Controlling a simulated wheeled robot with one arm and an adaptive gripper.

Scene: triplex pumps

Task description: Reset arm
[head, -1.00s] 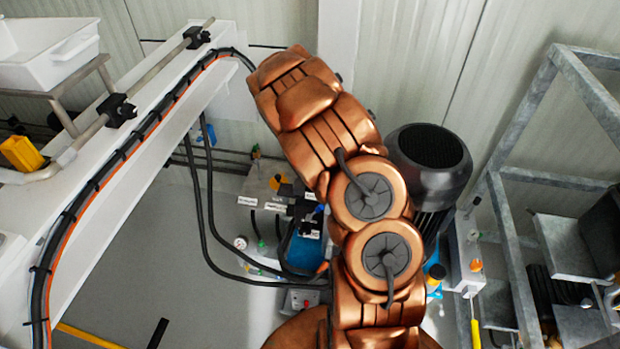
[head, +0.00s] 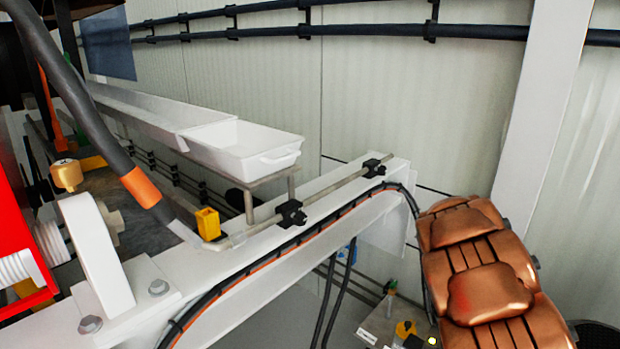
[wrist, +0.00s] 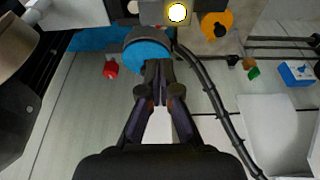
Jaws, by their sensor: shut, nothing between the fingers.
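My gripper (wrist: 159,75) is in the wrist view, its two dark fingers together at the tips with nothing between them. Beyond the fingertips is a round grey and blue part (wrist: 147,55); I cannot tell the gap between them. In the head view my copper-coloured arm (head: 485,265) is at the lower right, and its gripper end is out of the frame.
A white beam (head: 300,265) with a black hose runs across the head view beside my arm. White trays (head: 245,140) stand on a rack behind it. Red and white machinery (head: 20,215) is at the left. A white post (head: 540,120) rises behind my arm.

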